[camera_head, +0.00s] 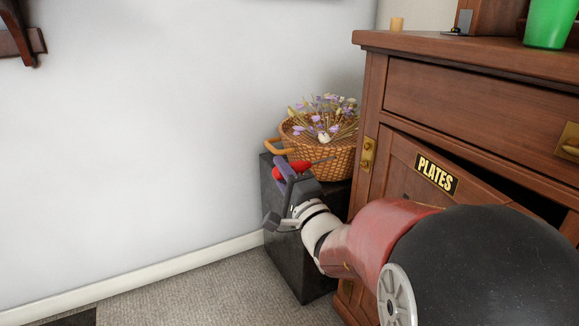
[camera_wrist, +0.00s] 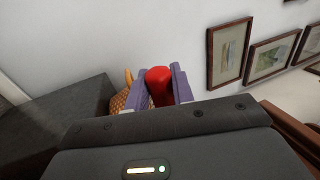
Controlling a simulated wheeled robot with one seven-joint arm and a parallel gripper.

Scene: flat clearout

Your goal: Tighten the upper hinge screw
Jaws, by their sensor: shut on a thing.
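My gripper (camera_head: 285,172) is shut on a screwdriver with a red handle (camera_head: 303,168). It also shows in the wrist view (camera_wrist: 160,84), with purple fingers on both sides of the red handle (camera_wrist: 158,80). The screwdriver's thin dark shaft (camera_head: 324,160) points right, toward the cabinet, in front of the basket. The brass upper hinge (camera_head: 368,154) is on the cabinet's left post, right of the tip and apart from it in the picture. The cabinet door (camera_head: 399,172), labelled PLATES, hangs tilted, with a dark gap above it. I cannot make out the hinge screw clearly.
A wicker basket (camera_head: 340,160) of dried flowers stands on a dark box (camera_head: 300,262) close behind my gripper. The wooden cabinet (camera_head: 470,95) bears a green cup (camera_head: 549,22) and a small tan cylinder (camera_head: 397,23). Floor at left is mostly clear. Framed pictures (camera_wrist: 229,53) hang on the wall.

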